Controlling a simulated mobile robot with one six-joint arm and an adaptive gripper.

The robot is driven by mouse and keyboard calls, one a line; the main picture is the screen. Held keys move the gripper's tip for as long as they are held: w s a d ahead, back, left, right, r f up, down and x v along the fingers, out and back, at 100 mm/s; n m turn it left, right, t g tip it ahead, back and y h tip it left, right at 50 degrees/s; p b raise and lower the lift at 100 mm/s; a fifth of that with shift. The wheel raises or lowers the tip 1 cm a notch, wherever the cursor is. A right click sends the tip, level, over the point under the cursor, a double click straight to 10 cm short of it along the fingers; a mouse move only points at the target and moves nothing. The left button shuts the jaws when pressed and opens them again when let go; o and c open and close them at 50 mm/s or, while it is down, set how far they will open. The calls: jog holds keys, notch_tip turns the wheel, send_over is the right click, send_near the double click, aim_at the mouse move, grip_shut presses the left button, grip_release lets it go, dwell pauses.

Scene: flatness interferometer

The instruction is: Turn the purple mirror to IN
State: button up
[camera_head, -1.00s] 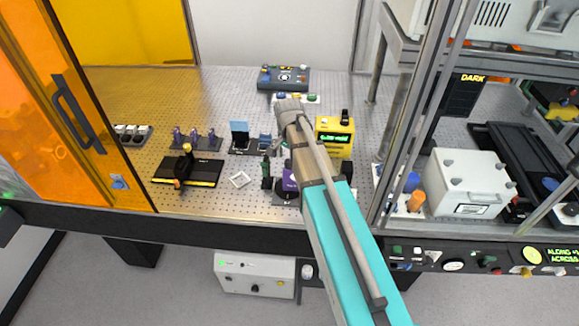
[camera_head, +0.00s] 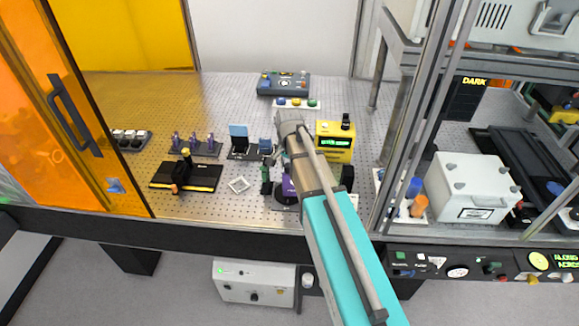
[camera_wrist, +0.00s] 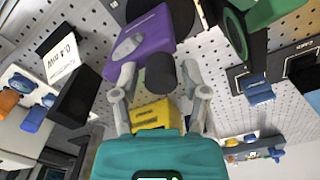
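The purple mirror mount (camera_wrist: 143,43) stands at the upper left of the wrist view, with a grey oval part on its face. In the head view the purple mirror (camera_head: 288,187) shows only as a small patch beside my arm, which hides the rest. A dark round post or knob (camera_wrist: 160,74) shows beside the mount. My gripper (camera_wrist: 158,82) is open, with its grey fingertips on either side of this dark part in the picture. I cannot tell whether they touch it. The IN marking is not readable.
A green-rimmed round mount (camera_wrist: 235,35) stands close on the right in the wrist view. A black box with a white readout (camera_wrist: 62,58) is at left. The yellow instrument (camera_head: 335,141) stands behind. Frame posts (camera_head: 405,130) bound the right side.

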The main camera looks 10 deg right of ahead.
grip_shut()
jog(key=shift+d, duration=0.2)
jog(key=shift+a, duration=0.15)
jog(key=n, duration=0.3)
jog(key=shift+n, duration=0.3)
jog(key=n, duration=0.5)
jog(key=shift+s+n, duration=0.1)
jog(key=shift+n, duration=0.2)
